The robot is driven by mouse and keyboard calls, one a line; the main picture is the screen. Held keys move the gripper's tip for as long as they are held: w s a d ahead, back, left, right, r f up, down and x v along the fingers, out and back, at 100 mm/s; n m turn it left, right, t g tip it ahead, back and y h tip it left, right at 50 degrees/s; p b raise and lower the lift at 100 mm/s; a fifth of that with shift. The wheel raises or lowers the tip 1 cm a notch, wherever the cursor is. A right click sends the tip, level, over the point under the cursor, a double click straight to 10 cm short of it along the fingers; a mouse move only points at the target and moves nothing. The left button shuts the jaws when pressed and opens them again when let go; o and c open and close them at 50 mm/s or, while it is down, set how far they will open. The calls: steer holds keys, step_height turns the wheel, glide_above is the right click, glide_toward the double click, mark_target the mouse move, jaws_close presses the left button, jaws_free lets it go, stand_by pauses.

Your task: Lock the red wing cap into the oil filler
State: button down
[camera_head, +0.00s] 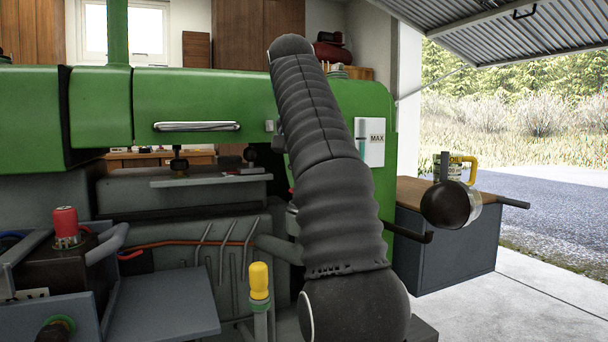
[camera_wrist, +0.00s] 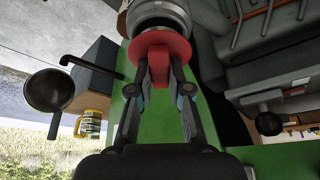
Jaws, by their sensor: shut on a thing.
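In the wrist view, the red wing cap (camera_wrist: 160,48) has a round red flange and a wing that points toward my gripper. My gripper (camera_wrist: 159,88) is shut on the wing, one finger on each side. The cap's flange lies against or just in front of a grey round neck, the oil filler (camera_wrist: 160,20). I cannot tell whether it touches or how deep it sits. In the head view, my gripper and the cap are hidden behind my dark ribbed arm.
A dark ball-ended lever (camera_head: 450,204) sticks out at the right, before a yellow-handled jug (camera_head: 462,170) on a grey cabinet (camera_head: 440,248). A yellow-topped stick (camera_head: 259,281) and a red-topped part (camera_head: 65,221) stand in front.

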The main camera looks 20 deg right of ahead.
steer(key=shift+f+b, duration=0.55)
steer(key=shift+f, duration=0.35)
steer(key=c, duration=1.8)
jaws_free()
jaws_close()
